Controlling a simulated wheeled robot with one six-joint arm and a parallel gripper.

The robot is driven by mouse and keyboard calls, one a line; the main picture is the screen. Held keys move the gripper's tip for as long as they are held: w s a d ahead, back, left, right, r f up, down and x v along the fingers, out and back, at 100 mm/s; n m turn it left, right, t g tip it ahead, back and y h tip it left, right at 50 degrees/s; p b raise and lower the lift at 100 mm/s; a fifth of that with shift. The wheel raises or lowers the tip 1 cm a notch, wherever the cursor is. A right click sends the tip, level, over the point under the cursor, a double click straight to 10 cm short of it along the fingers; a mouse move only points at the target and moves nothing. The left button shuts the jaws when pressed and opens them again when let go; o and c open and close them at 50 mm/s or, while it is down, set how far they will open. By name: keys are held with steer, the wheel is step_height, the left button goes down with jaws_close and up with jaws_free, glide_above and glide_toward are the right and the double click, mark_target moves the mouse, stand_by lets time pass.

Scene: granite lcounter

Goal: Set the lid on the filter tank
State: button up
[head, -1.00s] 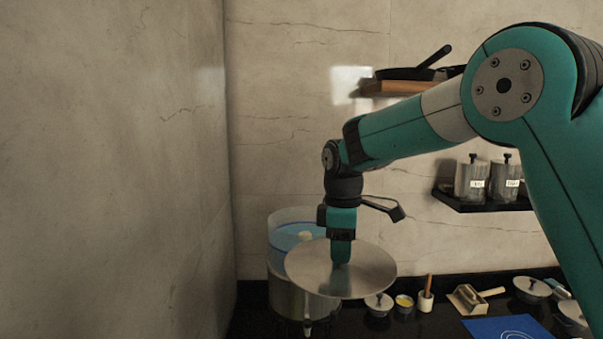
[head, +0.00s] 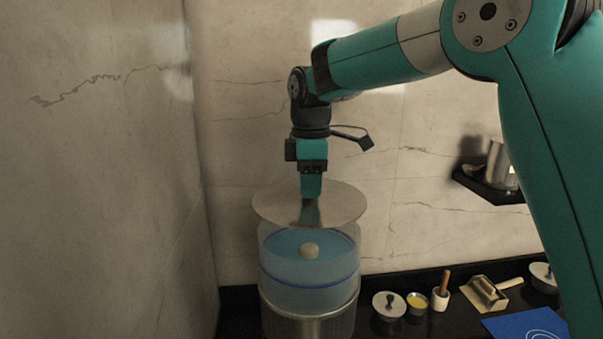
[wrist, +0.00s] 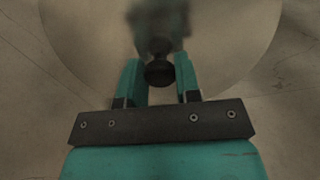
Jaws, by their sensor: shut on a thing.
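The lid (head: 345,203) is a round, shiny metal disc, held roughly level above the filter tank (head: 310,281). My gripper (head: 312,190) points down and is shut on the lid's knob. In the wrist view the dark knob (wrist: 159,72) sits between the two teal fingers of my gripper (wrist: 160,80), with the lid's disc (wrist: 80,45) beyond. The tank has a clear, bluish upper part over a steel lower part. A pale ball-like piece shows inside it near the top. The lid's near edge overlaps the tank's far rim in the head view; the exact gap cannot be told.
On the dark counter to the right stand a small lidded pot (head: 389,306), a cup of yellow stuff (head: 417,302), a mortar with pestle (head: 440,295) and a scoop (head: 487,293). A blue mat (head: 525,324) lies in front. A wall shelf (head: 487,186) holds a canister. A wall stands close on the left.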

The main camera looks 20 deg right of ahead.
mark_target(310, 204)
steer(key=shift+w+f, duration=0.2)
step_height(310, 204, down, 4)
steer(key=b, duration=0.4)
steer(key=shift+f+b, duration=0.2)
steer(key=shift+b, duration=0.1)
steer(key=shift+s+r+p, duration=0.1)
steer(key=shift+p, duration=0.4)
stand_by(0.6)
steer(key=shift+f+b, duration=0.75)
steer(key=shift+f, duration=0.4)
stand_by(0.5)
steer(key=o, duration=0.9)
